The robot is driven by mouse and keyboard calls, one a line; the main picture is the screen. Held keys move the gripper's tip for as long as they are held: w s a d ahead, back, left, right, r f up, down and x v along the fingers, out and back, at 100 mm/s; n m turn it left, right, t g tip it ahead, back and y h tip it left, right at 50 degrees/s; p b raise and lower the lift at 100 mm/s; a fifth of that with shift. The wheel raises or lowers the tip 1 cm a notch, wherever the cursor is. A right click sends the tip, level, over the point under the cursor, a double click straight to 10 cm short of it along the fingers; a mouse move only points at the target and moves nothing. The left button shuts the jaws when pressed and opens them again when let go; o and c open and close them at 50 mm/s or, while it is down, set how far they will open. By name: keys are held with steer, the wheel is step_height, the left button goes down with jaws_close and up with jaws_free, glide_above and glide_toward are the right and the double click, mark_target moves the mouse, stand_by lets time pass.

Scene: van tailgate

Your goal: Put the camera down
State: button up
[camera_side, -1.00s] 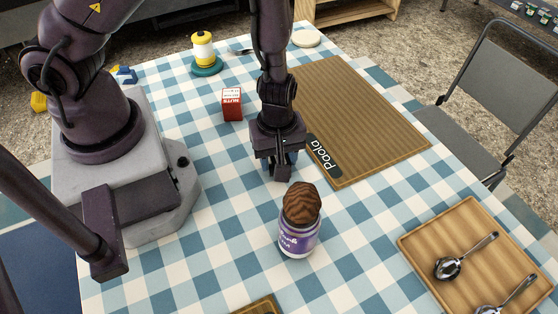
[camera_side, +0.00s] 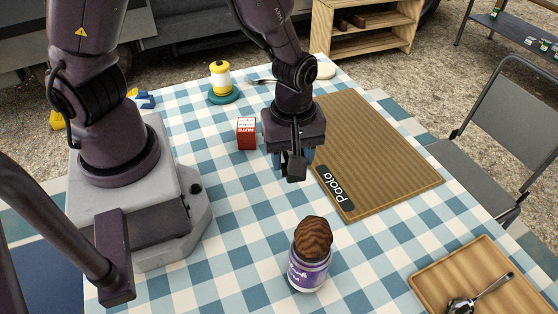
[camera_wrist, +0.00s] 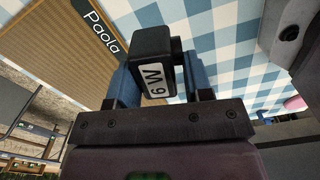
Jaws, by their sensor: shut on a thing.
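My gripper (camera_side: 292,158) is shut on a small black block, which I take to be the camera (camera_wrist: 151,42). In the wrist view the block sits between the two blue fingers of my gripper (camera_wrist: 160,75), with a white label showing dark characters facing me. In the side view the camera (camera_side: 297,168) is a small dark shape at the fingertips, and its details are hard to make out. It is beside the left edge of the brown ribbed mat marked "Paola" (camera_side: 375,150). I cannot tell whether it touches the tablecloth.
A purple-labelled jar with a brown ridged top (camera_side: 310,262) stands nearer the viewpoint. A red box (camera_side: 246,134) is left of my gripper. A yellow-and-white item on a green base (camera_side: 222,82) stands farther back. A wooden tray (camera_side: 430,279) with a spoon is front right. Checked cloth lies clear between.

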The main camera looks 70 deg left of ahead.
steer(key=shift+r, duration=0.3)
steer(key=shift+w+a, duration=0.1)
steer(key=shift+a, duration=0.25)
steer(key=a+n, duration=0.2)
steer(key=a, duration=0.4)
steer(key=s+a+n, duration=0.1)
steer(key=a+n, duration=0.2)
steer(key=a, duration=0.3)
steer(key=a+f+n, duration=0.1)
steer(key=a+n, duration=0.2)
steer(key=a, duration=0.2)
steer(key=shift+s+a, duration=0.2)
steer(key=shift+a, duration=0.2)
steer(key=s+a+f+n, duration=0.1)
steer(key=s+a+n, duration=0.8)
steer(key=a+n, duration=0.35)
steer(key=f, duration=0.7)
steer(key=shift+w+a+f, duration=0.15)
steer(key=shift+a+f, duration=0.2)
